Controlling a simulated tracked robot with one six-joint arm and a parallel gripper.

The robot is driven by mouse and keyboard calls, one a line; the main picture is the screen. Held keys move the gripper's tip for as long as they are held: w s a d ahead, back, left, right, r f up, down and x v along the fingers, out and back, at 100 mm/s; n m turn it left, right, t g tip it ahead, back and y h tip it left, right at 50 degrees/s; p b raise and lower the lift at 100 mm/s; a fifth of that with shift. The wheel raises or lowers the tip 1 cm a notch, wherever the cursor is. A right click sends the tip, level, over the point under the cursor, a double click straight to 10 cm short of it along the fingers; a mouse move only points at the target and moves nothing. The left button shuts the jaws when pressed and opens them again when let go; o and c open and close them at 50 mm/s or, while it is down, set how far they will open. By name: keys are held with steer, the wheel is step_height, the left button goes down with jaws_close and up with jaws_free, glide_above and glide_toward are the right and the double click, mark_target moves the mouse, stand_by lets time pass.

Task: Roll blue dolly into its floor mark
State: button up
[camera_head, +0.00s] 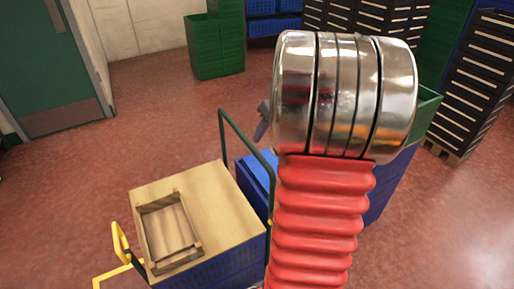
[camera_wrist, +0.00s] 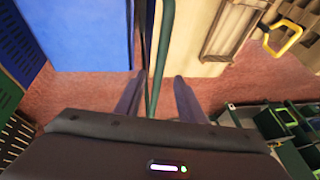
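Blue crates (camera_head: 255,177) stand behind my arm, just right of a wood-topped load; I take them as the blue dolly's load, and a blue face (camera_wrist: 85,35) fills the wrist view's upper left. A dark green push handle (camera_head: 247,143) rises between the two loads; which one it belongs to is unclear. In the wrist view, the green bar (camera_wrist: 161,55) runs between the fingers of my gripper (camera_wrist: 158,92). The fingers are apart, with gaps beside the bar. No floor mark is visible.
The wood-topped load (camera_head: 218,195) carries a small wooden tray (camera_head: 147,232), with a yellow handle (camera_head: 119,242) at its left. Green bins (camera_head: 215,45) and dark crate stacks (camera_head: 475,85) stand behind. Red floor (camera_head: 150,100) is clear at left, before a green door (camera_head: 40,60).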

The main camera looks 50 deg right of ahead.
mark_target(256, 150)
steer(key=x, duration=0.8)
steer(key=shift+f, duration=0.15)
jaws_close()
stand_by(0.5)
